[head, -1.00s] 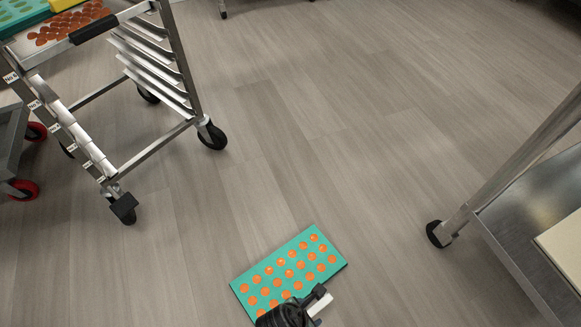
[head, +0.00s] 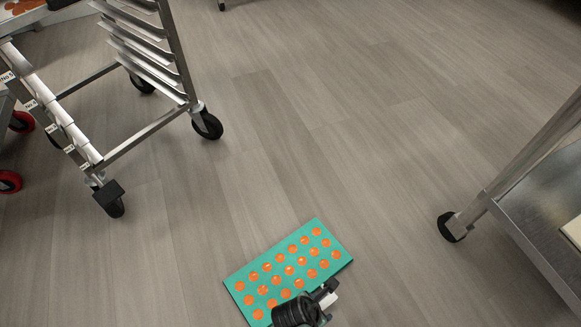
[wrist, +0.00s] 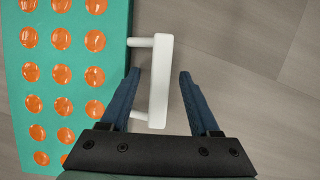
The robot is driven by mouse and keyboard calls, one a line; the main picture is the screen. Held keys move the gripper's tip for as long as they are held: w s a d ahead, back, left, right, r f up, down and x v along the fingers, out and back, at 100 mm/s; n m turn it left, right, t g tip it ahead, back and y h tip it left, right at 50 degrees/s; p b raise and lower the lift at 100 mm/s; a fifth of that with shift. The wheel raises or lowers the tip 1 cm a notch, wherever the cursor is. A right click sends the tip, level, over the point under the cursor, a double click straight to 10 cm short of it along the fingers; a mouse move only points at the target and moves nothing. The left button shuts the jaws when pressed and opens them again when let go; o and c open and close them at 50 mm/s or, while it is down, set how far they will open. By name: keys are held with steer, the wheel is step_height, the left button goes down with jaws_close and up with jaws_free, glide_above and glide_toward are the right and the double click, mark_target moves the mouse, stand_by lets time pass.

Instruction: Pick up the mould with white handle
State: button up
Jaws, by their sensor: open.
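The mould (head: 243,285) is a teal rectangular tray with rows of orange rounds, low in the head view. It also fills the left of the wrist view (wrist: 115,105). Its white handle (wrist: 158,82) is a bar on two posts along the mould's edge; in the head view the handle (head: 331,301) is mostly hidden by my gripper. My gripper (wrist: 160,74) is open, with one blue finger on each side of the handle in the wrist view. The left finger lies between bar and mould. I cannot tell the exact height of the fingers against the bar.
A metal rack (head: 178,60) with slanted trays and black casters stands at the upper left. A steel table (head: 535,215) on a caster is at the right. The wood-look floor (head: 330,110) between them is clear.

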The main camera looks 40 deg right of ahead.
jaws_close()
stand_by(0.4)
stand_by(1.1)
